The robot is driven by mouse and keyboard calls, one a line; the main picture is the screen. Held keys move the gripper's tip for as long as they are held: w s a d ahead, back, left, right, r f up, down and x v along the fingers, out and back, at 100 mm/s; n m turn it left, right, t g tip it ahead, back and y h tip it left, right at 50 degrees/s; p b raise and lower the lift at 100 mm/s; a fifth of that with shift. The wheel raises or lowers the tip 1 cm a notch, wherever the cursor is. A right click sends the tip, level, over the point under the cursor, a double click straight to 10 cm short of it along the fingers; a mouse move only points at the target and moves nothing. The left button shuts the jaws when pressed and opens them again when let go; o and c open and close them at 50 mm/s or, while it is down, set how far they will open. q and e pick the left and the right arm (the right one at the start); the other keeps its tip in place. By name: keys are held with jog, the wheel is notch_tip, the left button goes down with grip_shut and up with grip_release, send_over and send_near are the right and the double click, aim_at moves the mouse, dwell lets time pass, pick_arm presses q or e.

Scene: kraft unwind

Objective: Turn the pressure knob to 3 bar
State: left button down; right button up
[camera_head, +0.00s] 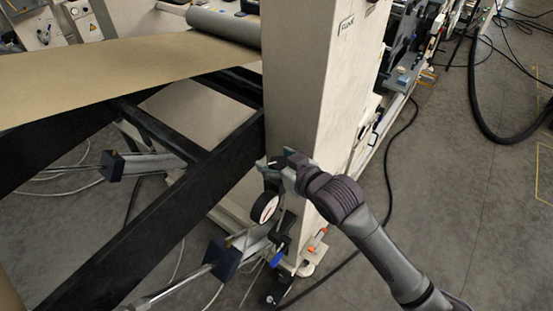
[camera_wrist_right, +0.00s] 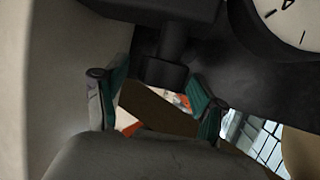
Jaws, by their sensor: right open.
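The round pressure gauge (camera_head: 264,207) with a white face and black rim sits low beside the pale machine column. Part of its dial (camera_wrist_right: 293,18) shows in the right wrist view's upper right corner, too cropped to read the pressure. A black stepped cylinder, seemingly the pressure knob (camera_wrist_right: 168,45), hangs in from the top of the wrist view. My right gripper (camera_head: 273,168) is just above the gauge, against the column. In the wrist view its green-padded fingers (camera_wrist_right: 152,80) are apart, one each side of the cylinder's lower end, with gaps visible. My left gripper is out of view.
The pale column (camera_head: 300,100) stands right behind the right gripper. Black frame beams (camera_head: 150,222) and a brown paper web (camera_head: 120,78) lie to the left. Blue and orange fittings (camera_head: 316,240) sit below the gauge. The floor at right is open, with a black hose (camera_head: 475,95).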

jog(key=c, duration=1.2)
jog(key=shift+o, duration=0.2)
jog(key=shift+n+g+y, duration=0.6)
jog(key=shift+n, duration=0.1)
jog(key=shift+w+d+n+g, duration=0.1)
jog(key=shift+n+g, duration=0.2)
jog(key=shift+n, duration=0.1)
jog(key=n+g+y+b, duration=0.1)
jog(key=b, duration=0.1)
jog(key=n+g+y+b, duration=0.1)
jog(key=b, duration=0.2)
jog(key=n+g+y+b, duration=0.1)
jog(key=n+g+b, duration=0.1)
jog(key=b, duration=0.1)
jog(key=shift+f, duration=0.25)
jog(key=shift+r+n+g+y+b, duration=0.2)
jog(key=shift+n+g+y+b, duration=0.1)
jog(key=shift+b, duration=0.4)
